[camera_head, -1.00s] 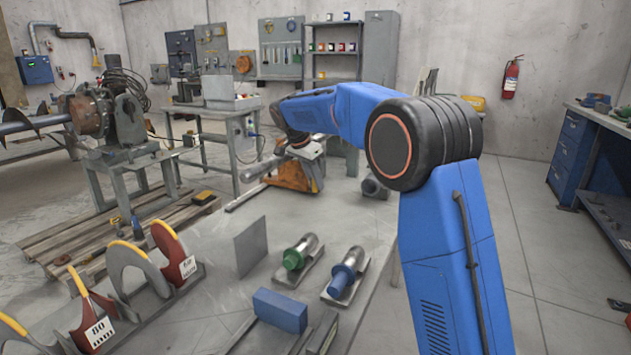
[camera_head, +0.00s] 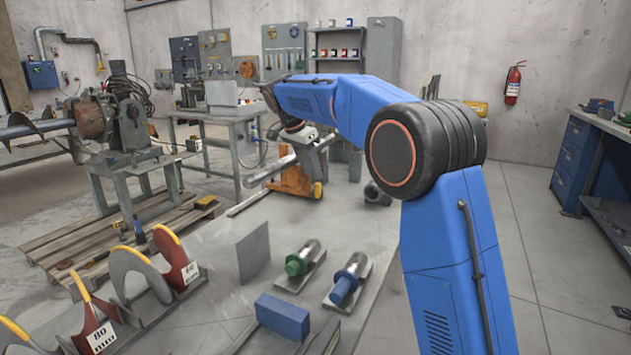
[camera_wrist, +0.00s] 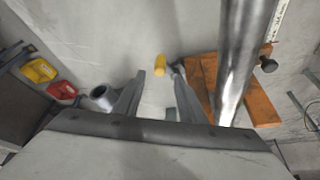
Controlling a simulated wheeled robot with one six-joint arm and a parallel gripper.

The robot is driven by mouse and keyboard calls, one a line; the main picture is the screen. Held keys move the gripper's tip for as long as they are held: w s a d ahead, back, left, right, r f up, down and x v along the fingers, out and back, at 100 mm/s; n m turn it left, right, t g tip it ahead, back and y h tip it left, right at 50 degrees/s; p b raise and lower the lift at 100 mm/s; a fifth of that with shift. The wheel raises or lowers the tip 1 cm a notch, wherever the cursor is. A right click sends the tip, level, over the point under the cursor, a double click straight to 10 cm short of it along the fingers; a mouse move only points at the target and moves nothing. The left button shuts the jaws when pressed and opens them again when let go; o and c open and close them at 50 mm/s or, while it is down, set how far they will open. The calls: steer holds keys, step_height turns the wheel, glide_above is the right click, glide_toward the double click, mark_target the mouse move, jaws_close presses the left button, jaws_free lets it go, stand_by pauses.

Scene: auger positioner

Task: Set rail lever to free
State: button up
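An orange block stand (camera_head: 292,181) carrying a long shiny rod (camera_wrist: 240,60) is at mid-distance in the head view, partly hidden by my arm. A yellow knob (camera_head: 318,190) shows at the stand's lower right. In the wrist view the yellow knob (camera_wrist: 160,65) lies beyond my fingertips, next to the orange stand (camera_wrist: 255,100); it looks like the end of the lever. My gripper (camera_wrist: 156,85) is open, its two fingers apart, with nothing held between them. The lever's link to the stand is mostly hidden.
A black knob (camera_wrist: 268,65) sticks out from the stand. A grey hollow cylinder (camera_wrist: 102,95) stands left of my fingers, with red (camera_wrist: 62,90) and yellow (camera_wrist: 38,70) items further left. In the head view, green-ended (camera_head: 303,259) and blue-ended (camera_head: 349,279) cylinders lie in front.

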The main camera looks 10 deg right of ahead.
steer(key=v, duration=1)
steer(key=shift+r, duration=0.1)
